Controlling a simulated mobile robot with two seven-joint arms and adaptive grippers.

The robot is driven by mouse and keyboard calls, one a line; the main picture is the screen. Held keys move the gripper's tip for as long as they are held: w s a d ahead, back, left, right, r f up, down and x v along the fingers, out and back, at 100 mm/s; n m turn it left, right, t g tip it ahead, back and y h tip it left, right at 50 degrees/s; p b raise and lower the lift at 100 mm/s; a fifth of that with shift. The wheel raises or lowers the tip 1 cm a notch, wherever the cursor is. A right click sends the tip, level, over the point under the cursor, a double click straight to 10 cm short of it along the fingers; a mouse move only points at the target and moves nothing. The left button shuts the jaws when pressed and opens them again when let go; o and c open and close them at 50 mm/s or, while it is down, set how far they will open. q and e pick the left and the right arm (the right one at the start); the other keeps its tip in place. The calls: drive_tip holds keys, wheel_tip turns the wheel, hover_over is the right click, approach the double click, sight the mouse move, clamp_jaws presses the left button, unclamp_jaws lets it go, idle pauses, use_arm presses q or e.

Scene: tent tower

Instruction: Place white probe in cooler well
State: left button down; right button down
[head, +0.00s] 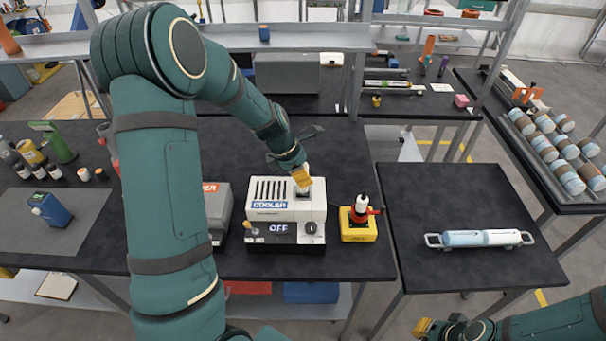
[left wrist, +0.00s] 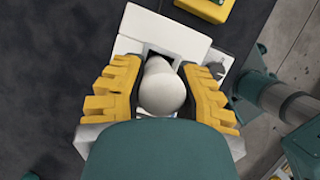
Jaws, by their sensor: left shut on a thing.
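The white cooler (head: 285,213) stands on the dark bench, with "COOLER" on its front and a display reading "OFF". Its top also shows in the left wrist view (left wrist: 180,37), with a dark square well (left wrist: 160,52). My left gripper (head: 302,178) is over the right part of the cooler's top. In the left wrist view its yellow fingers are shut on the white probe (left wrist: 162,92), whose rounded end faces the camera. The probe lines up with the well; how deep its far end reaches is hidden. My right gripper (head: 424,328) is at the bottom edge, away from the cooler; its fingers are unclear.
A yellow block holding a red-and-white device (head: 360,220) stands close to the cooler's right. A grey box (head: 217,207) is at its left. A blue-and-white cylinder with handles (head: 480,238) lies on the right table. Bottles and a blue container (head: 50,209) are far left.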

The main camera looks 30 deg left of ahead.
use_arm(q)
drive_tip(key=shift+r, duration=0.1)
drive_tip(key=shift+f, duration=0.2)
drive_tip(key=c, duration=0.8)
unclamp_jaws()
drive_tip(key=shift+r, duration=0.15)
drive_tip(key=shift+r, duration=0.25)
drive_tip(key=p+v, duration=0.1)
drive_tip(key=v, duration=1)
drive_tip(key=shift+s+r, duration=0.15)
drive_tip(key=shift+r, duration=0.15)
